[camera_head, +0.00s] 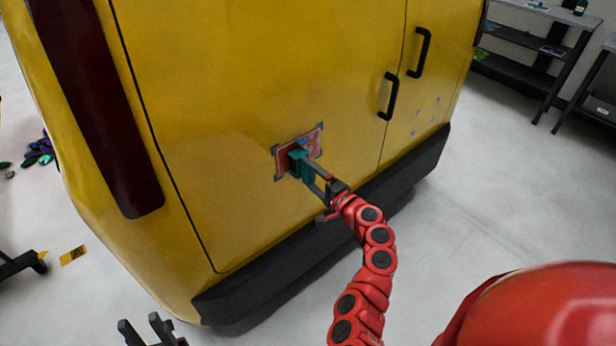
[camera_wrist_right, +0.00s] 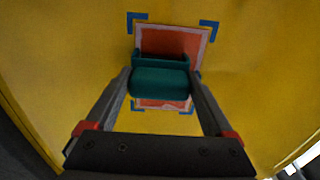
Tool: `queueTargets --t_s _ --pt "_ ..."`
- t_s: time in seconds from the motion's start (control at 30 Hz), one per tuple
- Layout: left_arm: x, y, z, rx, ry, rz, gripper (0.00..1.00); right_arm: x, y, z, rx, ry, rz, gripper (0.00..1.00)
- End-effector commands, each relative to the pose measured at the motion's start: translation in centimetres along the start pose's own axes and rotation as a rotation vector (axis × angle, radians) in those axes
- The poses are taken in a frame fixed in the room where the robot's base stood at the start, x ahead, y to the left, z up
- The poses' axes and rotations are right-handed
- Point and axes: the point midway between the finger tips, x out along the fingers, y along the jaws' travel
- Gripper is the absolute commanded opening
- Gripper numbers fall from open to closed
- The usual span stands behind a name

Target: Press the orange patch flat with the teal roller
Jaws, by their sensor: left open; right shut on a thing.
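The orange patch (camera_head: 284,160) is on the yellow van's rear door, inside blue corner marks; it also shows in the right wrist view (camera_wrist_right: 172,42), with a pale border and a slight tilt against the marks. My right gripper (camera_head: 308,170) is shut on the teal roller (camera_head: 299,164). In the right wrist view the roller (camera_wrist_right: 160,83) lies across the middle of the patch, between the fingers, and hides part of it. It looks to be at or very near the patch; firm contact cannot be told. My left gripper (camera_head: 150,330) is open and empty at the bottom left, away from the van door.
The yellow van (camera_head: 230,80) fills the middle, with black door handles (camera_head: 389,96) right of the patch and a black bumper (camera_head: 260,292) below. Shelves (camera_head: 535,50) stand at the back right. A yellow label (camera_head: 73,255) lies on the floor at left. The right floor is clear.

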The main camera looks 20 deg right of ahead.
Motion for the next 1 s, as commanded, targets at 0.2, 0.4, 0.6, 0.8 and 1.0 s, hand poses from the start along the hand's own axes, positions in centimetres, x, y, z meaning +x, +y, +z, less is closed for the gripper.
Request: queueTargets --t_s 0.2,0.4,0.6,0.8,1.0 --pt "-0.9 0.1 0.1 0.000 0.000 0.000 0.40 0.0 0.0 -1.4 -0.004 0.001 -0.001 0.43" --pt "-0.8 0.0 0.1 0.000 0.000 0.000 0.40 0.0 -0.1 -1.4 -0.001 0.000 -0.001 0.43" --pt "-1.0 0.1 0.2 0.000 0.000 0.000 0.40 0.0 0.0 -1.6 -0.002 0.000 -0.001 0.43" --pt "-1.9 0.1 0.3 0.000 0.000 0.000 0.40 0.0 0.2 -2.6 -0.003 0.000 -0.002 0.43" --pt "-2.3 0.1 0.4 0.000 0.000 0.000 0.40 0.0 0.1 -3.6 0.000 -0.001 -0.001 0.43"
